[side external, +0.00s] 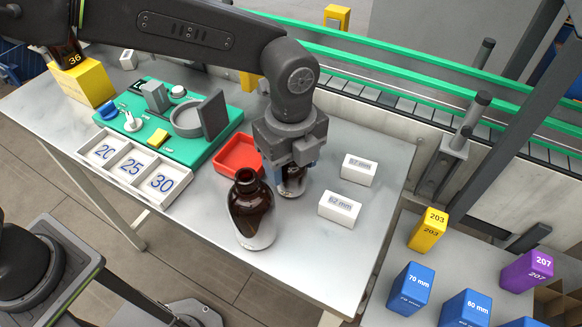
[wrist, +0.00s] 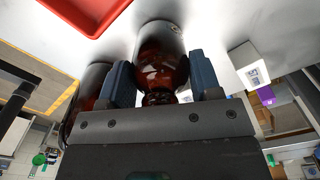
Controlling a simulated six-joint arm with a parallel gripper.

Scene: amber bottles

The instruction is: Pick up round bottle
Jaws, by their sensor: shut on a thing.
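The amber round bottle (side external: 291,184) is upright below my gripper (side external: 305,158), partly hidden by it in the side view. In the wrist view the round bottle (wrist: 162,62) sits between the two blue fingers of my gripper (wrist: 163,85), which are shut on it near its neck. Its base is at or close to the table; I cannot tell if there is a gap. A second amber bottle (side external: 251,207) with a pale label stands upright just left of and in front of it. That bottle shows partly in the wrist view (wrist: 90,84), behind the left finger.
A red tray (side external: 237,155) lies close behind the bottles. Two white blocks (side external: 340,208) (side external: 358,169) stand to the right. A green fixture board (side external: 165,122) and a numbered white tray (side external: 132,168) are at left. The front right of the table (side external: 310,258) is clear.

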